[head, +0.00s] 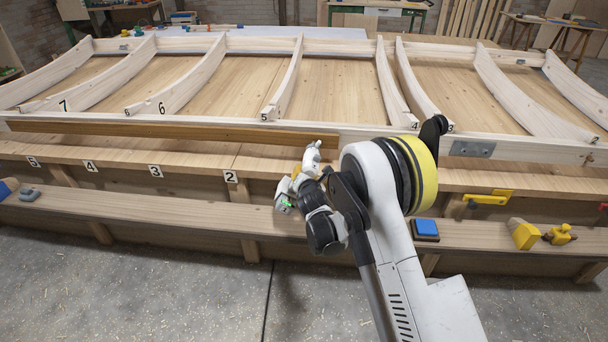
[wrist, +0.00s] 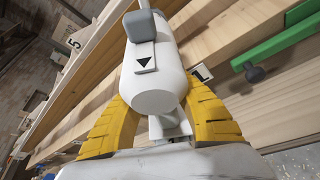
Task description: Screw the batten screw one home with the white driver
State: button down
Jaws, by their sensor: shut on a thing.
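The white driver (wrist: 155,65) is between the yellow fingers of my gripper (wrist: 160,118) in the wrist view. My gripper is shut on its rounded white body, which bears a black triangle and a grey end part. In the head view the white driver (head: 312,157) shows small above my gripper (head: 297,174), close to the right part of a brown batten (head: 150,131). The batten lies along the front of the pale timber frame (head: 370,132). I cannot make out batten screw one, nor whether the driver's tip touches anything.
Curved ribs (head: 285,85) rise across the frame behind the batten. A yellow clamp (head: 488,198) sits at right. A green clamp (wrist: 290,42) shows in the wrist view.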

jog(key=shift+w+r, duration=0.1)
jog(key=shift+w, duration=0.8)
dwell(1.9)
jog(key=shift+s, duration=1.45)
jog(key=s+d, duration=0.4)
jog(key=d, duration=0.2)
jog(key=shift+s+d, duration=0.25)
jog(key=shift+d, duration=0.1)
